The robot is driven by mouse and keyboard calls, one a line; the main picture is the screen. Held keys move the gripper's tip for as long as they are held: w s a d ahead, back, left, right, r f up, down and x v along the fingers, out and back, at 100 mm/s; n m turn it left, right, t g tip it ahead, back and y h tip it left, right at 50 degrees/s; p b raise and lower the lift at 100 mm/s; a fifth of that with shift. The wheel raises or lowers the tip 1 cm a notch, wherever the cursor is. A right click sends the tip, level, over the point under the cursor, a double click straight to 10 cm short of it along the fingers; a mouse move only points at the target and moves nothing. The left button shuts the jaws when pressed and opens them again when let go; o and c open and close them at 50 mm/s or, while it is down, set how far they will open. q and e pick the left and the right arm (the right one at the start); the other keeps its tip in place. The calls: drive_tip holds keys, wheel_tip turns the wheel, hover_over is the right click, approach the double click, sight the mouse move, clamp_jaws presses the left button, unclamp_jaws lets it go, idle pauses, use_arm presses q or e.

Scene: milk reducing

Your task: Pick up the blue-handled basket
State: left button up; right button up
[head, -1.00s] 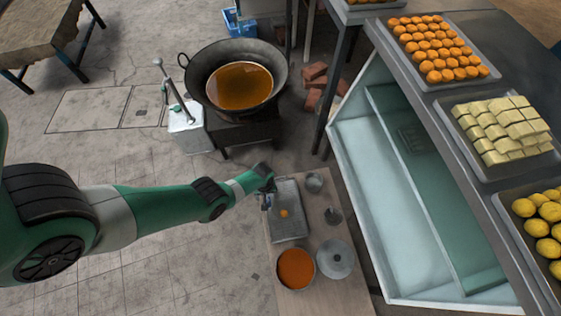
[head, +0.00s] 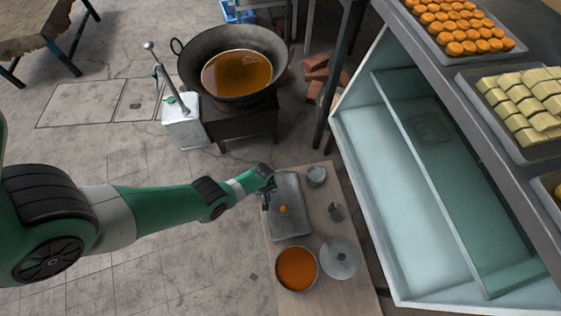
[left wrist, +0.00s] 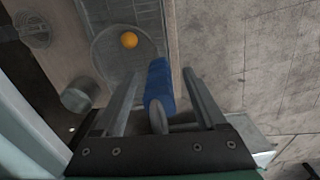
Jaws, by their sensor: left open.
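The blue handle (left wrist: 159,86) of the basket lies between the two fingers of my left gripper (left wrist: 160,100) in the left wrist view. The fingers are open, one on each side of the handle, and not closed on it. A faint rounded rim (left wrist: 98,42) shows beyond the handle, over a grey tray; I take it as the basket's, but its shape is hard to make out. One orange ball (left wrist: 129,40) shows within it. In the head view my left gripper (head: 266,193) is at the left edge of the metal tray (head: 290,232). My right gripper is not in view.
The small table also holds a pan of orange stuff (head: 297,268), a round metal lid (head: 340,258) and small metal vessels (head: 316,175). A large wok of oil (head: 238,75) stands behind. A glass-sided counter (head: 385,190) with sweets is at the right.

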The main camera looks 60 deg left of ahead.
use_arm(q)
clamp_jaws()
drive_tip(key=shift+r, duration=0.15)
wheel_tip(320, 180, up, 3)
drive_tip(key=p, duration=0.3)
drive_tip(key=s+d+r+p, duration=0.2)
drive_tip(key=s+r+p, duration=0.3)
drive_tip(key=s+p, duration=0.1)
drive_tip(key=s+d+r+p, duration=0.3)
drive_tip(key=s+p, duration=0.3)
drive_tip(key=p, duration=0.2)
drive_tip(key=shift+s+d+r, duration=0.35)
drive_tip(key=shift+r, duration=0.55)
